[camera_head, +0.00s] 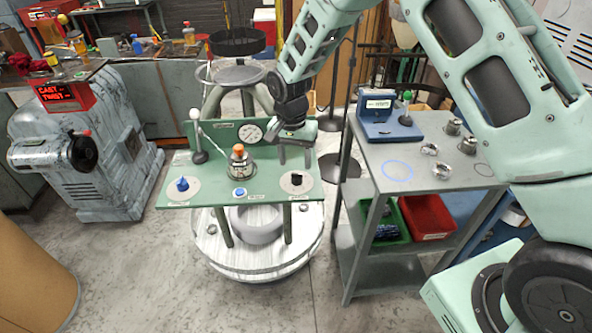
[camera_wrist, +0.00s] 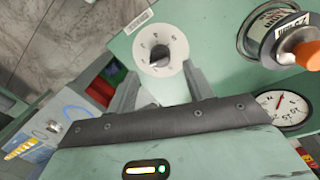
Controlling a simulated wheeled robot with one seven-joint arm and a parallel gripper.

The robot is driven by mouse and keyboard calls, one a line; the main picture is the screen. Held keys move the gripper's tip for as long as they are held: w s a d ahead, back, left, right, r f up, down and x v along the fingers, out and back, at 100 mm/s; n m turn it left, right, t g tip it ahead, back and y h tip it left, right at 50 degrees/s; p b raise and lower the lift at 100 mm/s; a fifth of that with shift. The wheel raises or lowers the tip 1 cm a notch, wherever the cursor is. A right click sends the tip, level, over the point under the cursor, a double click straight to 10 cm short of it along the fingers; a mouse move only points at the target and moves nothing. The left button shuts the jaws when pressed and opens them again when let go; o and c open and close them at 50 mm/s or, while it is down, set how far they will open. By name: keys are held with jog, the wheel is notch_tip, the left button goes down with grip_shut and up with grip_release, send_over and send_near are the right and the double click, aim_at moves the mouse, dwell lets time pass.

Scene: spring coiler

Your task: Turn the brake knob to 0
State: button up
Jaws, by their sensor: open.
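A dark knob on a pale round dial (camera_head: 297,179) sits at the right end of the green panel (camera_head: 262,188). In the wrist view the knob (camera_wrist: 159,58) and its dial marks show, but I cannot read its setting or confirm its label. A second, blue knob (camera_head: 183,184) sits on a pale dial at the panel's left end. My gripper (camera_head: 295,157) is open, pointing down just above and behind the dark knob. In the wrist view its two fingers (camera_wrist: 163,82) stand apart, with the knob just beyond the tips, between their lines, apparently untouched.
An orange-topped part (camera_head: 239,156), a blue button (camera_head: 239,192), a gauge (camera_head: 250,133) and a lever (camera_head: 199,145) are on the panel close by. A grey cart (camera_head: 445,177) with small metal parts stands to the right. A machine with a red display (camera_head: 65,94) stands left.

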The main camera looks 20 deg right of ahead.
aim_at(296, 174)
jog(key=shift+d+f+p, duration=0.1)
jog(key=shift+f+p, duration=0.3)
jog(key=shift+f, duration=2.35)
jog(key=c, duration=0.9)
